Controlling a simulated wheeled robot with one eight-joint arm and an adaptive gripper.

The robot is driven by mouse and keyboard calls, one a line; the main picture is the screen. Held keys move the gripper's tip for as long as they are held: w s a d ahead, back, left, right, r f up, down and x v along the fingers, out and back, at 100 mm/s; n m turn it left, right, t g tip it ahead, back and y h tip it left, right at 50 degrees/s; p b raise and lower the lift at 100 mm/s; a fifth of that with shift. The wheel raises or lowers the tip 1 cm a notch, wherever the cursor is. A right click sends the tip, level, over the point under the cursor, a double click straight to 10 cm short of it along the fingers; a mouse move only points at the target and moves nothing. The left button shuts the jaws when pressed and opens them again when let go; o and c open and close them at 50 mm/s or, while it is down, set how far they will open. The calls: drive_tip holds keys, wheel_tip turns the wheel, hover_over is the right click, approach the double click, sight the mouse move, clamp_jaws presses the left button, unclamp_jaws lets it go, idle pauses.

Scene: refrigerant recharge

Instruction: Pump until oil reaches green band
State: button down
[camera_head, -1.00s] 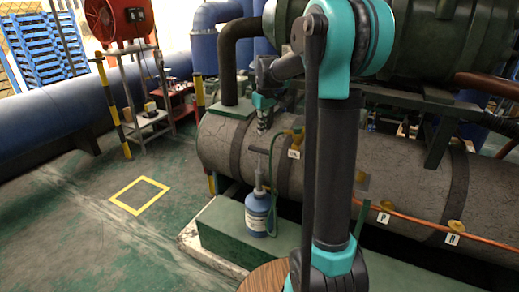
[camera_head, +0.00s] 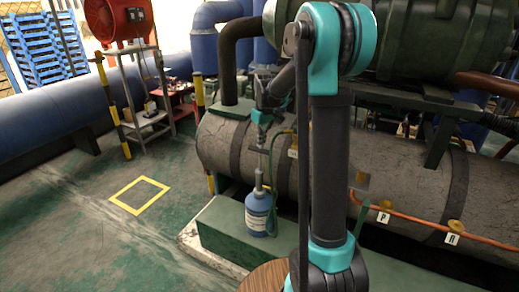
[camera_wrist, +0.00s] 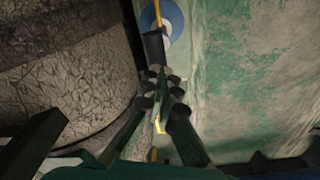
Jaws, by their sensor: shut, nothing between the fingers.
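The oil pump is a blue bottle (camera_head: 260,215) with a white label and a thin upright rod. It stands on the green plinth in front of the grey tank; its round blue top also shows in the wrist view (camera_wrist: 176,22). My gripper (camera_head: 262,146) is shut and empty, pointing down at the top of the pump rod. In the wrist view the closed fingers (camera_wrist: 156,72) end beside the dark handle (camera_wrist: 153,46); I cannot tell whether they touch it. A green hose (camera_head: 275,165) rises from the pump towards the tank. I cannot make out a green band or oil level.
The cracked grey tank (camera_head: 228,148) lies behind the pump. A copper pipe (camera_head: 410,219) with tagged yellow valves runs along its front at right. The green plinth (camera_head: 222,218) carries the pump. A round wooden top (camera_head: 263,278) is at the bottom. The floor at left is open.

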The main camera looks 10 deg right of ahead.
drive_tip(key=shift+f, duration=3.6)
drive_tip(key=s, duration=0.1)
drive_tip(key=s+d+r, duration=0.1)
drive_tip(key=shift+s+d, duration=0.3)
wheel_tip(320, 180, up, 12)
drive_tip(key=s, duration=0.1)
drive_tip(key=shift+d, duration=0.3)
